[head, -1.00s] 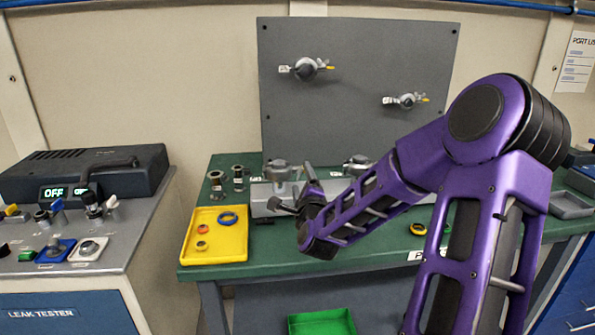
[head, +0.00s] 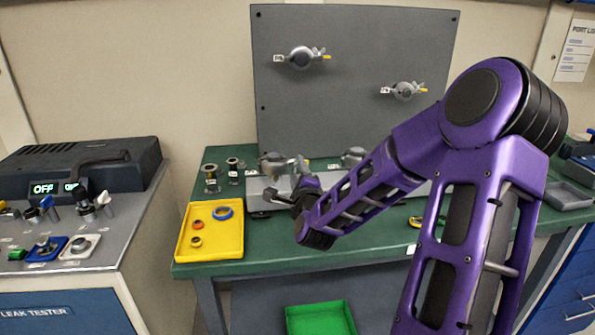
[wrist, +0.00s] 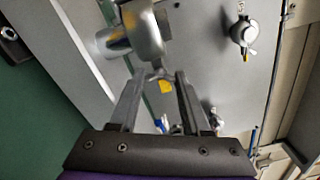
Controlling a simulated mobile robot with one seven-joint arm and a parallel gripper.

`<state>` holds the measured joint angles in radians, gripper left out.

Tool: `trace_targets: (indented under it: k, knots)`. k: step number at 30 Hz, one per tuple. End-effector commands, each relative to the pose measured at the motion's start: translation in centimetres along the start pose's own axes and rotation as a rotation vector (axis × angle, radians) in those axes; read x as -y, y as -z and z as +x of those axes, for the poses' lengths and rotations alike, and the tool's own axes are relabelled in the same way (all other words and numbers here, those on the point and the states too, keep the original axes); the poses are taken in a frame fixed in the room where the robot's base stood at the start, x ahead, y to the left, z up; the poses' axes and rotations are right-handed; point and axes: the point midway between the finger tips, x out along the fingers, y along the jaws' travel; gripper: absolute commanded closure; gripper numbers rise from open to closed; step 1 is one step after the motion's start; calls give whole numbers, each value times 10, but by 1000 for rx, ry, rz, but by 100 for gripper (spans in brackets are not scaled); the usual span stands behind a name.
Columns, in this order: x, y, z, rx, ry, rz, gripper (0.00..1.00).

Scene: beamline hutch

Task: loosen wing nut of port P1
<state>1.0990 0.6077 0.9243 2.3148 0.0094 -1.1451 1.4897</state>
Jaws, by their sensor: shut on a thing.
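The left port (head: 273,163) is a grey clamped fitting on a grey block at the back of the green bench; I take it as P1, its label being too small to read. In the wrist view, its rounded metal clamp (wrist: 144,35) is just beyond my fingers. The wing nut (wrist: 158,74) is between the fingertips, with a yellow tab (wrist: 166,87) below it. My gripper (wrist: 158,80) is shut on the wing nut. In the head view, my gripper (head: 290,182) is at the port's right front, partly hidden by my own arm.
A second port (head: 353,156) stands to the right on the block, partly behind my arm. A grey upright panel (head: 350,75) with two more clamped ports rises behind. A yellow tray (head: 210,246) with rings is at the bench's left; a green bin (head: 320,318) is below.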

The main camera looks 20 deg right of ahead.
Motion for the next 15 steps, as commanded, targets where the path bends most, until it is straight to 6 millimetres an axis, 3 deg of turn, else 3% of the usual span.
trace_targets:
  k: [3,8,15]
  knots:
    - [0,0,0,0,1,0,100]
    - [-1,-1,0,2,1,-37,100]
    - [-2,0,0,2,3,-248,100]
